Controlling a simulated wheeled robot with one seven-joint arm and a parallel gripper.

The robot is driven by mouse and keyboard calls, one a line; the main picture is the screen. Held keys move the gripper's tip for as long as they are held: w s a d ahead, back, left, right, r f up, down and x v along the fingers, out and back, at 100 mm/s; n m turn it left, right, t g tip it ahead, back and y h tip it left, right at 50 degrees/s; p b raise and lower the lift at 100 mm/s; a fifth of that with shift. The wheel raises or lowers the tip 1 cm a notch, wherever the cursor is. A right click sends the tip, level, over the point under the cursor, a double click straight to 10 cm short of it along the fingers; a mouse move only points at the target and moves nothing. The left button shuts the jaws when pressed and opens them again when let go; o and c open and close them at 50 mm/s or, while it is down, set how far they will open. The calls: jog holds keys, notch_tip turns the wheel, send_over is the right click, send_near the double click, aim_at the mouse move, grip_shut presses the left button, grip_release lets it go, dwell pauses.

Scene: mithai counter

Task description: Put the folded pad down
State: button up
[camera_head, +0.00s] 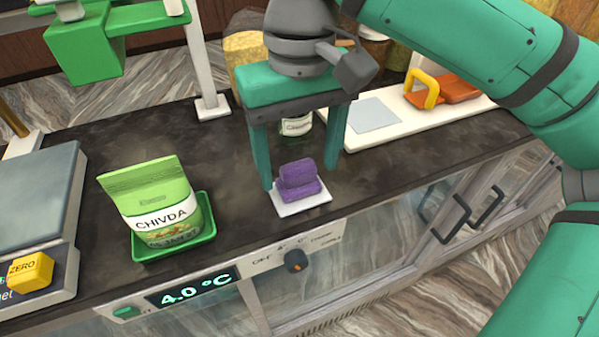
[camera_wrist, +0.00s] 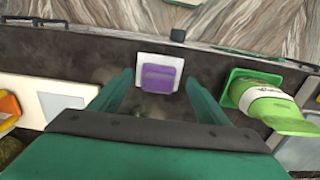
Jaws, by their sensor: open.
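The purple folded pad (camera_head: 299,181) rests on a small white square plate (camera_head: 288,207) near the front edge of the dark counter. My gripper (camera_head: 298,180) is open, its two teal fingers pointing down on either side of and behind the pad, with a gap to it. In the wrist view the pad (camera_wrist: 158,79) lies on the white plate (camera_wrist: 160,59), beyond and between the spread fingertips (camera_wrist: 160,80). Nothing shows between the fingers as held.
A green CHIVDA packet (camera_head: 155,205) stands in a green tray (camera_head: 205,228) left of the pad. A labelled jar (camera_head: 297,126) stands behind the fingers. A white board (camera_head: 400,125) with an orange item (camera_head: 458,88) lies right. A scale (camera_head: 35,195) is far left.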

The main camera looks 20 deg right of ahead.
aim_at(300, 170)
notch_tip(300, 170, up, 8)
jog(key=shift+d, duration=0.15)
jog(key=shift+r, duration=0.25)
dwell(0.3)
